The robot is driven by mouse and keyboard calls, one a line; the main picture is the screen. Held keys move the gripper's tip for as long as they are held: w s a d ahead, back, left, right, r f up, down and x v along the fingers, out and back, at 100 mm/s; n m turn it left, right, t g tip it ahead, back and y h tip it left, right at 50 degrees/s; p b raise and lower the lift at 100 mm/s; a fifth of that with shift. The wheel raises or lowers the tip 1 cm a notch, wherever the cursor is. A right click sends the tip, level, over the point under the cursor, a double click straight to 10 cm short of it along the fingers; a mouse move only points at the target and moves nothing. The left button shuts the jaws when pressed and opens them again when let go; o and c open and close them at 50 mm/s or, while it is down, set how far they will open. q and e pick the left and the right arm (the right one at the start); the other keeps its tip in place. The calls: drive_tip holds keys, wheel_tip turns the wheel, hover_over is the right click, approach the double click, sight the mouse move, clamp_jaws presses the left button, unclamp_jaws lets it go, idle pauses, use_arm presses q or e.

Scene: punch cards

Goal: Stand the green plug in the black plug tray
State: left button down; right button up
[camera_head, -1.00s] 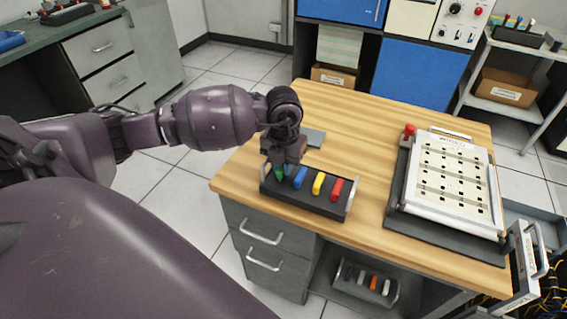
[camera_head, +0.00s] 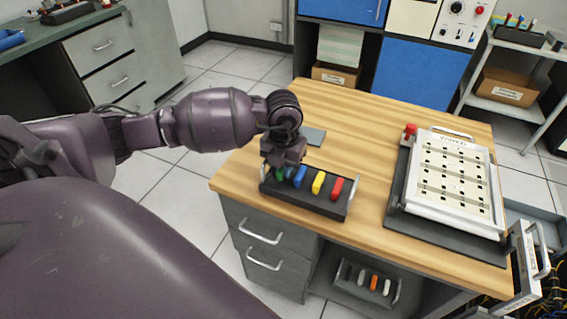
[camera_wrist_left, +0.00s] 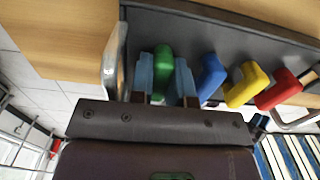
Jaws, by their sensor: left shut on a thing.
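My left gripper (camera_head: 284,173) is over the left end of the black plug tray (camera_head: 325,208) on the wooden desk. It is shut on the green plug (camera_head: 279,174), which is in line with the row of plugs. In the left wrist view the green plug (camera_wrist_left: 164,68) is between the two pale blue fingers (camera_wrist_left: 164,92), against the dark tray (camera_wrist_left: 215,25). Whether its foot is seated in the tray is hidden. My right gripper is not in view.
A blue plug (camera_head: 300,176), a yellow plug (camera_head: 319,183) and a red plug (camera_head: 337,188) stand in the tray right of the green one. A grey plate (camera_head: 316,137) lies behind. A white card punch board (camera_head: 445,180) stands at the right. The desk between is clear.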

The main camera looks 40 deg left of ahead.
use_arm(q)
drive_tip(key=shift+f, duration=0.15)
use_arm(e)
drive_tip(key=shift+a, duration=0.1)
use_arm(q)
drive_tip(key=c, duration=1)
unclamp_jaws()
wheel_tip(320, 180, up, 5)
drive_tip(key=shift+f+p, duration=0.2)
drive_tip(key=shift+p, duration=0.25)
wheel_tip(320, 180, up, 5)
drive_tip(key=shift+r+p, duration=0.15)
drive_tip(key=shift+p, duration=0.25)
drive_tip(key=shift+r, duration=0.5)
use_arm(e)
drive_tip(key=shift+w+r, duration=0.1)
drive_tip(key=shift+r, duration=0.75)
